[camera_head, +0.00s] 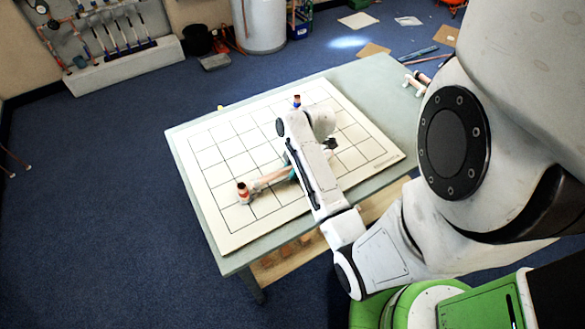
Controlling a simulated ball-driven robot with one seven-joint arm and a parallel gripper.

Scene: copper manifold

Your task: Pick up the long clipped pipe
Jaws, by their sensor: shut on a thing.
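A long copper pipe (270,178) lies along the gridded white board, its near-left end at an upright fitting with an orange-brown top (243,190). The pipe runs up and right until my forearm covers it. A teal piece (293,174) shows beside it at the arm's edge. A small dark part (330,144) shows right of the arm, roughly in line with the pipe. My gripper (289,160) is mostly hidden behind my arm, at the pipe's covered stretch, and is shut on it. Whether the pipe is lifted is hard to tell.
The white board (215,160) lies on a grey-green table (375,85). A small fitting with a blue and orange top (297,101) stands at its back. White-ended pipe pieces (416,83) lie at the table's right edge. Blue carpet (110,190) left of the table is mostly clear.

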